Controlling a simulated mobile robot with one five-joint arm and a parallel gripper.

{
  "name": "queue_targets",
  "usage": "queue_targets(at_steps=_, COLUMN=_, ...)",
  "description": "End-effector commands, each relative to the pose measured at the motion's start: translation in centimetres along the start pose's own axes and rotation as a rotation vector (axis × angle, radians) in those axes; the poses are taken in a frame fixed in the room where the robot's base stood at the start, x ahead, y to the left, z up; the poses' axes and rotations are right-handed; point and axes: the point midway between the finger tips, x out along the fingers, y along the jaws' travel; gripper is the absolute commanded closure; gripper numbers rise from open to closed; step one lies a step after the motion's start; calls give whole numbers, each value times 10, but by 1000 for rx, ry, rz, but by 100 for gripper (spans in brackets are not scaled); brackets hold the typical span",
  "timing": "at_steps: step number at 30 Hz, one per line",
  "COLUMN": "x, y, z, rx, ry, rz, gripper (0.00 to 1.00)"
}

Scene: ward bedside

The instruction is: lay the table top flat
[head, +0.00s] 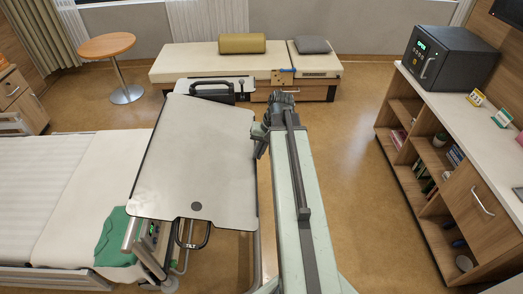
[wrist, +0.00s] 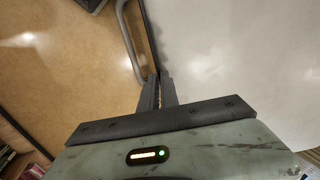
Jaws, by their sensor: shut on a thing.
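The table top (head: 190,150) is a pale panel with a dark rim, over the right side of the bed in the head view. It looks tilted, but I cannot tell the exact angle. A dark round spot lies near its front edge. My gripper (head: 262,143) is at the panel's right edge, partly hidden by my arm. In the wrist view the fingers (wrist: 160,90) are shut on the rim of the table top (wrist: 235,60), with the pale surface on the right.
The bed (head: 60,190) is at left, a bench (head: 190,62) at back, a bookshelf (head: 425,180) at right. Floor (head: 345,150) between is clear.

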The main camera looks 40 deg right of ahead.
Motion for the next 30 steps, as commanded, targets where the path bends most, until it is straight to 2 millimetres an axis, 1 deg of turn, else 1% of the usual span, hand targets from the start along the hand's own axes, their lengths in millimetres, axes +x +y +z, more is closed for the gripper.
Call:
queue_targets(at_steps=1, x=-18, y=-7, z=1, rx=-1, ry=-2, rz=34, gripper=100)
queue_targets(at_steps=6, x=-36, y=-14, z=0, rx=-6, ry=-1, rz=149, gripper=100)
queue_targets(at_steps=9, x=-45, y=-18, z=0, rx=-6, ry=1, rz=185, gripper=100)
queue_targets(at_steps=15, x=-55, y=-26, z=-1, rx=-10, ry=3, rz=194, gripper=100)
queue_targets(at_steps=21, x=-58, y=-30, z=-1, rx=-13, ry=3, rz=191, gripper=100)
queue_targets(at_steps=22, x=-57, y=-31, z=-1, rx=-13, ry=3, rz=190, gripper=97)
queue_targets(at_steps=23, x=-56, y=-30, z=-1, rx=-13, ry=3, rz=190, gripper=88)
queue_targets(at_steps=24, x=-56, y=-30, z=-1, rx=-13, ry=3, rz=190, gripper=77)
queue_targets(at_steps=25, x=-56, y=-30, z=0, rx=-13, ry=3, rz=191, gripper=73)
queue_targets(at_steps=30, x=-56, y=-30, z=0, rx=-14, ry=2, rz=191, gripper=73)
